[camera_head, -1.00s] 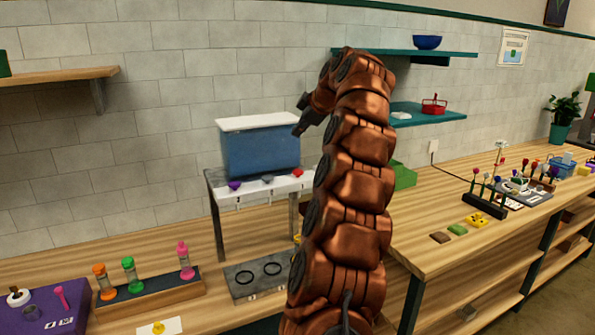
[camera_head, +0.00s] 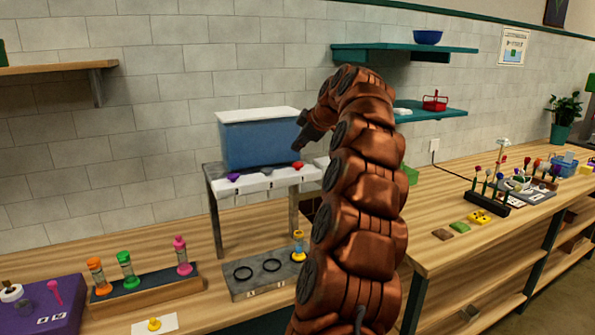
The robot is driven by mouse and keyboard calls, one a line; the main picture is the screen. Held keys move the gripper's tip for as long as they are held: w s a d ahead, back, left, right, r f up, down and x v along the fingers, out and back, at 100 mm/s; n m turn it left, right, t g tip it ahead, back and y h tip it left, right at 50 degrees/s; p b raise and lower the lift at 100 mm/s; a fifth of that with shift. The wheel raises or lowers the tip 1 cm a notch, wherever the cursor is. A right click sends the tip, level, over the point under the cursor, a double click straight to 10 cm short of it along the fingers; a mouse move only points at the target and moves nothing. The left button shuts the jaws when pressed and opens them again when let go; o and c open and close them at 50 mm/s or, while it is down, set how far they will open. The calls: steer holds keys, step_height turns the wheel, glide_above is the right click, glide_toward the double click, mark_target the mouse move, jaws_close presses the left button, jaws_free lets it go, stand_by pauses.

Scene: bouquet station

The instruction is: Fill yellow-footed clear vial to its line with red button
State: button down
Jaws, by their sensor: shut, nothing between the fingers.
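The yellow-footed clear vial (camera_head: 299,247) stands upright at the right end of the grey plate, under the right side of the dispenser stand. Its fill line and liquid level are too small to read. The red button (camera_head: 297,165) is at the right of the row on the dispenser's front ledge (camera_head: 262,182), beneath the blue tank (camera_head: 262,143). My gripper (camera_head: 299,148) is shut and empty, fingers pointing down-left, and appears a little above the red button. I cannot tell from this view whether it touches it.
The grey plate (camera_head: 262,286) has two black rings. Orange, green and pink vials stand in a rack (camera_head: 146,295) at left. A small yellow piece (camera_head: 154,324) lies on a white card in front. A teal shelf (camera_head: 410,52) hangs behind my arm.

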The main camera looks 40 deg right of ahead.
mark_target(299, 164)
steer(key=shift+f+b, duration=0.65)
steer(key=shift+f, duration=0.45)
steer(key=shift+f+b, duration=1)
steer(key=shift+b, duration=0.1)
stand_by(1.5)
steer(key=shift+r, duration=0.1)
steer(key=shift+r+p, duration=0.6)
steer(key=shift+r, duration=0.35)
steer(key=shift+r+p, duration=1.7)
steer(key=shift+r, duration=0.8)
stand_by(0.8)
